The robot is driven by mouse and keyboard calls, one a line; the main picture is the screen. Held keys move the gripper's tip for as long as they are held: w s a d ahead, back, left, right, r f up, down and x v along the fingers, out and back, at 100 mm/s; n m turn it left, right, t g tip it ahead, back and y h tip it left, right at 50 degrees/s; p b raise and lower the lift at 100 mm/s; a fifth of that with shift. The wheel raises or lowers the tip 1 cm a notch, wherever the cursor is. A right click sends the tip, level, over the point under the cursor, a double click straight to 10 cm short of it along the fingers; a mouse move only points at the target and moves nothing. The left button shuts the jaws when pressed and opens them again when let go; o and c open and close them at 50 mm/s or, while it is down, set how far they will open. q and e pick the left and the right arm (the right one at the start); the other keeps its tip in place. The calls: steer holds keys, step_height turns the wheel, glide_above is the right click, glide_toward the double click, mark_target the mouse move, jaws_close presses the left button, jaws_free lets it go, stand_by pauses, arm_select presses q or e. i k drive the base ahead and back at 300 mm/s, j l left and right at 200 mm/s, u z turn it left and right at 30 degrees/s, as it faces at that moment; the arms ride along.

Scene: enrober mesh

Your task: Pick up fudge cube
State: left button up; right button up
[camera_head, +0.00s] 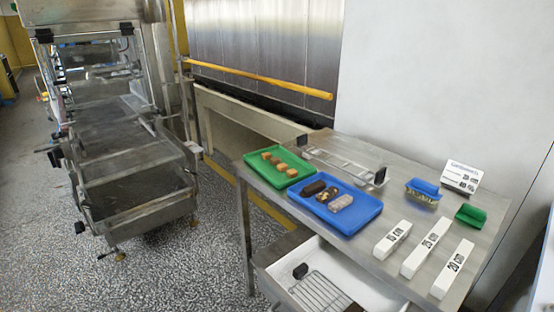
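Several small tan-brown cubes (282,167), which look like the fudge cubes, sit in a row on a green tray (291,184). The tray lies at the left end of the steel table (405,212). I cannot tell the cubes apart by kind at this size. Neither of my grippers shows in the head view, and nothing touches the cubes.
A blue tray (362,211) with dark and pale bars stands beside the green tray. A wire rack (340,161) lies behind them. White labelled blocks (425,248), a blue bin (423,190) and a green scoop-like piece (470,215) occupy the right. A white drawer (325,265) is below.

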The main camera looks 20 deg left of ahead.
mark_target(275, 160)
steer(key=j+z, duration=0.25)
steer(key=j, duration=0.45)
steer(key=j+z, duration=0.2)
steer(key=j, duration=0.45)
steer(key=k+j+z, duration=0.1)
steer(key=j+z, duration=0.15)
steer(key=j, duration=0.45)
